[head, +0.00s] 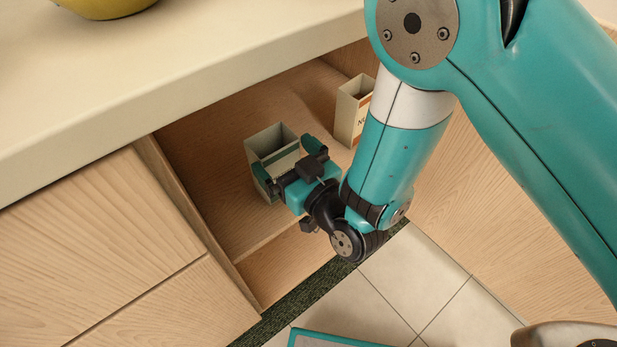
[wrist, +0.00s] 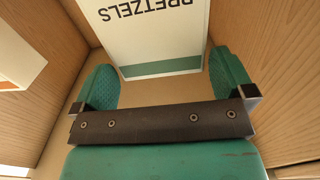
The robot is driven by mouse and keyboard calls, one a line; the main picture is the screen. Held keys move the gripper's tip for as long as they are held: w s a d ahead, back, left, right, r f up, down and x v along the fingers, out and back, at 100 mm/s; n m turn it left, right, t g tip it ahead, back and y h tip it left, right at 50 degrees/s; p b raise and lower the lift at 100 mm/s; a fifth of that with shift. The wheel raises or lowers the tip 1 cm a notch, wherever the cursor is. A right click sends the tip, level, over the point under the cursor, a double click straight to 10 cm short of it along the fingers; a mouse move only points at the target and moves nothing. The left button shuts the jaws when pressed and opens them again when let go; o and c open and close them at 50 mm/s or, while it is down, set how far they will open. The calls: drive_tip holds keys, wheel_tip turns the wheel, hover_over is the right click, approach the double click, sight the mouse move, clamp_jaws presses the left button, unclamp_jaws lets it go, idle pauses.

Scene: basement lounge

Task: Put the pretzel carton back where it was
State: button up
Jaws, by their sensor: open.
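The pretzel carton (head: 264,141) is a pale box with an open top and a green band. It stands upright on the shelf inside the open cupboard. In the wrist view the carton (wrist: 148,40) shows its "PRETZELS" face upside down, straight ahead between the fingers. My gripper (head: 290,161) reaches into the cupboard at the carton's near side. In the wrist view my gripper (wrist: 165,85) is open, with one green finger on each side of the carton's near end. I cannot tell whether either finger touches it.
A second open carton (head: 350,112), its label partly hidden, stands to the right on the same shelf (head: 225,205).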

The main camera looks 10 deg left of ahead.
drive_tip(key=v, duration=0.8)
drive_tip(key=w+d+r+m+g+h, duration=0.35)
drive_tip(key=w+r+g+h, duration=0.2)
drive_tip(key=r, duration=0.35)
drive_tip(key=s+d+r+g+h, duration=0.2)
drive_tip(key=s+d+r, duration=0.3)
drive_tip(key=d, duration=0.3)
drive_tip(key=s+d+r+g+h, duration=0.2)
drive_tip(key=s+d+r+g, duration=0.2)
drive_tip(key=s+d, duration=0.4)
drive_tip(key=shift+d+r+p, duration=0.3)
drive_tip(key=shift+r, duration=0.1)
drive_tip(key=shift+w+r+n, duration=0.1)
drive_tip(key=shift+n, duration=0.15)
